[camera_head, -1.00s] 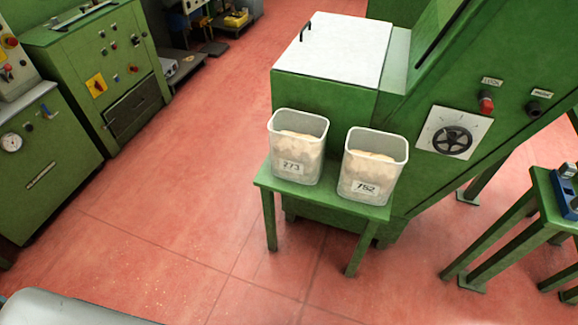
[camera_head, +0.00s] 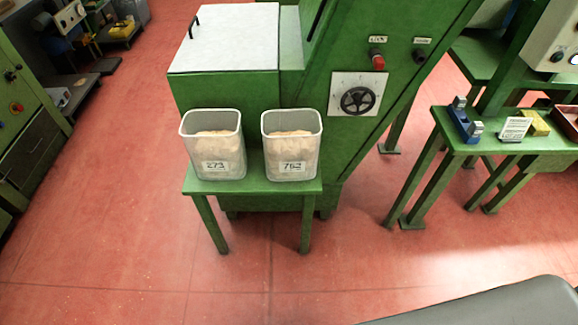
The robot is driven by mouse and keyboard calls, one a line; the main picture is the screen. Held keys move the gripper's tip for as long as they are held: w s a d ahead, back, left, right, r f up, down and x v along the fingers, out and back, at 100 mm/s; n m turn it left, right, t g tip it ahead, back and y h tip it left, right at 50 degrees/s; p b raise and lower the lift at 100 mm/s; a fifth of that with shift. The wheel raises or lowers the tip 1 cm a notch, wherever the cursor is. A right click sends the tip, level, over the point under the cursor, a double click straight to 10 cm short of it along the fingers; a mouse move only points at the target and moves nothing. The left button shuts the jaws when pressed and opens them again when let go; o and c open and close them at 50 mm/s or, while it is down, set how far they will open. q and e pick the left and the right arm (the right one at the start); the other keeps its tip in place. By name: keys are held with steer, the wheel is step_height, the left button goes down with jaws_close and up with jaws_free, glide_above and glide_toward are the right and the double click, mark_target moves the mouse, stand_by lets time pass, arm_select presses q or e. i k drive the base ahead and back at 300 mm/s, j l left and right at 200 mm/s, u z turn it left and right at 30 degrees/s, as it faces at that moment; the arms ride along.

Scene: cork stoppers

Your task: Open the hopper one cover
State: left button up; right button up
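The hopper is a green box-shaped machine part (camera_head: 212,92) with a flat white cover (camera_head: 235,40) lying shut on top. A small black handle (camera_head: 193,26) stands at the cover's left edge. Neither of my grippers is in view.
A panel with a black handwheel (camera_head: 357,99) and a red knob (camera_head: 377,62) is right of the hopper. A green table (camera_head: 470,135) with small items stands at the right. The red floor (camera_head: 110,190) is clear at front left.

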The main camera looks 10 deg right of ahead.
mark_target(225, 37)
steer(key=i+j+z, duration=0.15)
steer(key=z, duration=0.25)
steer(key=i+j+z, duration=0.1)
steer(key=j+z, duration=0.25)
steer(key=i+j+z, duration=0.1)
steer(key=z, duration=0.3)
